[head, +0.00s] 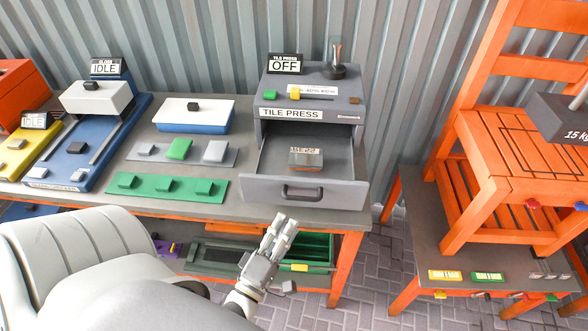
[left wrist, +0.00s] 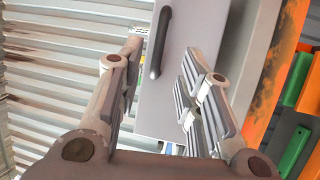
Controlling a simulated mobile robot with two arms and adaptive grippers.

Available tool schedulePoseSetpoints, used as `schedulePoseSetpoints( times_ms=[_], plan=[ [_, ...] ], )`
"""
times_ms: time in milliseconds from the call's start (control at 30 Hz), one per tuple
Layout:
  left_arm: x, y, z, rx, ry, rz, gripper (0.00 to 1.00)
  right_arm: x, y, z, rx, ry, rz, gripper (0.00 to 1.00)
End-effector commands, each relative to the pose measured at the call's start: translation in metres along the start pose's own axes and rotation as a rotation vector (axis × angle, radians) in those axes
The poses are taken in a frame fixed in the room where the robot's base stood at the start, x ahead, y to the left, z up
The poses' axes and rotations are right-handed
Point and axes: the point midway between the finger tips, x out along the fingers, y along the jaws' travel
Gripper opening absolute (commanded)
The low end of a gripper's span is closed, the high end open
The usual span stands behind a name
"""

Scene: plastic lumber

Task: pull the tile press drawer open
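The grey tile press (head: 310,95) stands at the right end of the workbench, with an OFF sign on top. Its drawer (head: 255,188) is out toward me, and a dark block with a light label (head: 306,158) lies inside. The drawer's dark handle (head: 303,192) is on the front panel. My left gripper (head: 283,228) is just in front of and below the drawer front, apart from the handle. In the left wrist view my left gripper (left wrist: 165,85) has its fingers spread with nothing between them; the handle (left wrist: 160,42) lies beyond them. My right gripper is not in view.
The workbench (head: 225,210) holds a green strip (head: 165,189), a grey strip with small blocks and a blue-and-white box (head: 195,115). A green bin (head: 318,248) is on the shelf below. An orange chair (head: 520,150) stands on a low table at right. Brick floor shows between.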

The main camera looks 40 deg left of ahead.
Motion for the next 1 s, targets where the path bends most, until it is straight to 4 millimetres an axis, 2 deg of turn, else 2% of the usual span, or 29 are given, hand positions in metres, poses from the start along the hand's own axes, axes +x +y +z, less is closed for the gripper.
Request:
schedulePoseSetpoints(
  times_ms=[100, 300, 900, 1000],
  plan=[
    [-0.021, -0.001, 0.000, 0.001, -0.001, -0.003, 0.34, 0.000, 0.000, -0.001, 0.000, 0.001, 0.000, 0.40],
    [-0.039, 0.000, 0.000, 0.001, -0.001, -0.001, 0.34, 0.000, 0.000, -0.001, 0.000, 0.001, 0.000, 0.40],
    [-0.041, -0.001, 0.000, 0.001, 0.000, -0.001, 0.34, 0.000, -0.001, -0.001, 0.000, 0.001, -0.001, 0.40],
    [-0.043, -0.013, 0.003, 0.028, -0.013, -0.026, 0.34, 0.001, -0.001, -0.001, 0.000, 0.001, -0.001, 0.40]
  ],
)
